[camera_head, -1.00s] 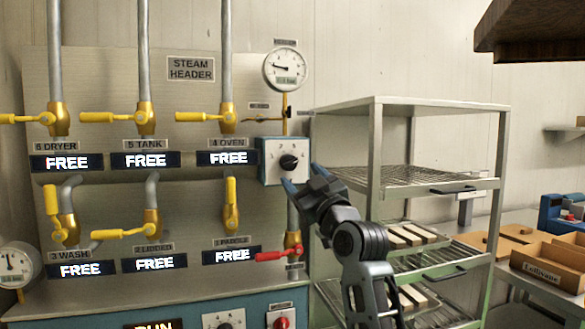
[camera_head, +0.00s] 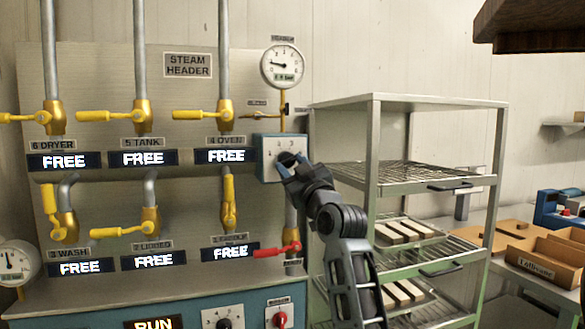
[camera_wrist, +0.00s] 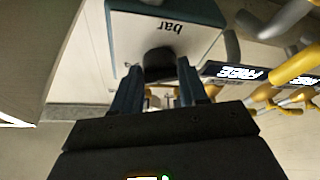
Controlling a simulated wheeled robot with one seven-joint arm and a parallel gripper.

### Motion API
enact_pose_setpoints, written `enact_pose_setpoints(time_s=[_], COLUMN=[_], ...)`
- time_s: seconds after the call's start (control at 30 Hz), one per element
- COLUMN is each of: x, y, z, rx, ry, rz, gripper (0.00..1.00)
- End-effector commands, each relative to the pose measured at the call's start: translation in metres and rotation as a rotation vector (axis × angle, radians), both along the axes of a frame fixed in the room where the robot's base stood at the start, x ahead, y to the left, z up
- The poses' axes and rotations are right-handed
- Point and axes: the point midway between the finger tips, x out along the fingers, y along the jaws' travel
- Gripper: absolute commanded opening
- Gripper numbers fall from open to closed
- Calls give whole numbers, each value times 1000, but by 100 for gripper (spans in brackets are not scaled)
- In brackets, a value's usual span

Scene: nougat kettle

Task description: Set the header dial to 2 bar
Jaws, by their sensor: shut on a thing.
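The header dial is a black knob (camera_head: 289,158) on a white-faced blue box (camera_head: 267,176) at the right edge of the steam header panel. My gripper (camera_head: 287,170) is at the dial with its blue fingers shut on the knob. In the wrist view the dark knob (camera_wrist: 159,61) sits between the two fingertips (camera_wrist: 158,78), under the upside-down word "bar". The gripper partly hides the knob and the scale, so I cannot tell which mark it points to. The round header gauge (camera_head: 283,65) is above the box, with its needle toward the left.
A red-handled valve (camera_head: 280,250) is just below the dial box. Yellow-handled valves (camera_head: 204,115) and "FREE" displays (camera_head: 226,156) fill the panel to the left. A metal rack (camera_head: 440,103) with trays stands close on the right of my arm.

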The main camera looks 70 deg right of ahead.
Motion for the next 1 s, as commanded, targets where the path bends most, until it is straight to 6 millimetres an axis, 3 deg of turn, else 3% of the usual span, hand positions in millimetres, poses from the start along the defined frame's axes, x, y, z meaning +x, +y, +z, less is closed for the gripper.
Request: enact_pose_setpoints(time_s=[0.27, 0.67, 1.0], x=[0, -2, -4], y=[0, -1, -4], z=[0, -1, 1], rx=[0, -55, -233], ry=[0, 61, 267], rz=[0, 0, -2], gripper=[12, 12, 12])
